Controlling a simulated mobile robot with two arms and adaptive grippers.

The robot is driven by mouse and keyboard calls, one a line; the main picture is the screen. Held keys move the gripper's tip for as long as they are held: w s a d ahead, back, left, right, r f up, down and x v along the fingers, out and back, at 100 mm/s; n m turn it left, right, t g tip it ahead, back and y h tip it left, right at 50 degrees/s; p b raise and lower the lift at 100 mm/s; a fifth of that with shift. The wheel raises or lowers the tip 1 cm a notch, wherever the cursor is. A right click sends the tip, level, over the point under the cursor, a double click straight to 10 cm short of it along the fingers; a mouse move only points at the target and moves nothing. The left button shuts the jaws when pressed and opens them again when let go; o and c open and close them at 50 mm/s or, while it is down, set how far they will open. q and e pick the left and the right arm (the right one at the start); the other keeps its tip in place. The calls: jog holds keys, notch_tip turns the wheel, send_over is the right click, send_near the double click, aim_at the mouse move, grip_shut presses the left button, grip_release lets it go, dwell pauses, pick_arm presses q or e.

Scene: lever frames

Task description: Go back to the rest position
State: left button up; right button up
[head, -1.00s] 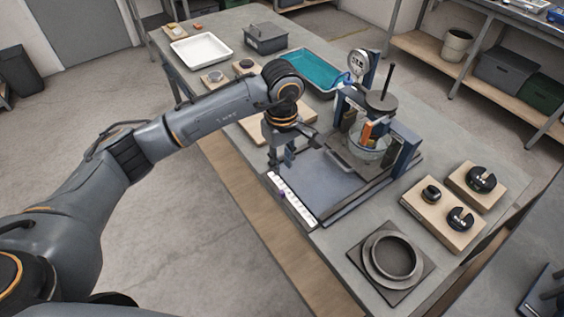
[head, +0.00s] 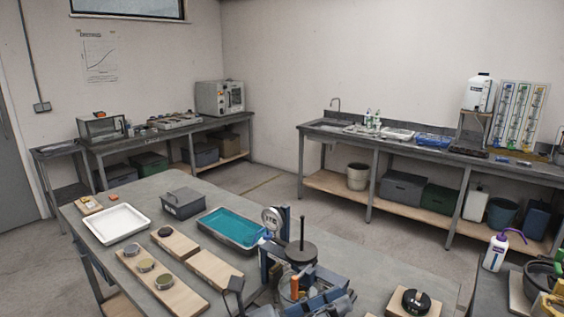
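A small dark part at the bottom edge of the head view, left of the test stand, seems to be my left gripper (head: 235,290). It is over the near part of the grey table (head: 160,190), and most of it is cut off. I cannot tell whether it is open or shut, and no held thing shows. The rest of my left arm is out of view. My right gripper is not in view.
The test stand (head: 303,252) with its dial gauge (head: 272,220) is at bottom centre. A teal tray (head: 230,230), a white tray (head: 113,223), a grey box (head: 184,203) and wooden boards (head: 213,270) lie on the table. Floor is clear behind it.

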pick_arm(q)
jog(key=w+a+f+n+t+y, duration=0.1)
jog(key=w+a+n+t+y, duration=0.2)
jog(key=a+n+t+y, duration=0.65)
jog(key=w+a+f+n+t+y, duration=0.1)
jog(key=w+a+n+t+y, duration=0.3)
jog(key=n, duration=1.1)
jog(key=s+a+f+n+g+y, duration=0.2)
jog(key=a+f+n+y, duration=0.2)
jog(key=a+f+n, duration=0.25)
jog(key=s+a+f+n+g+y, duration=0.2)
jog(key=a+f+n+g+y, duration=0.1)
jog(key=a+f+n, duration=0.4)
jog(key=s+a+f+n+g, duration=0.1)
jog(key=s+f+n+g, duration=0.3)
jog(key=s+f, duration=0.55)
jog(key=s+f+n+g, duration=0.2)
jog(key=s+f+g, duration=0.45)
jog(key=s, duration=0.55)
notch_tip(320, 180, down, 28)
jog(key=s+g+b, duration=0.1)
jog(key=s+g, duration=0.1)
jog(key=s, duration=0.1)
jog(key=s+a+f, duration=0.3)
jog(key=s+f, duration=1.2)
jog(key=shift+s+g+b, duration=0.35)
jog(key=shift+g, duration=0.05)
jog(key=shift+f, duration=0.1)
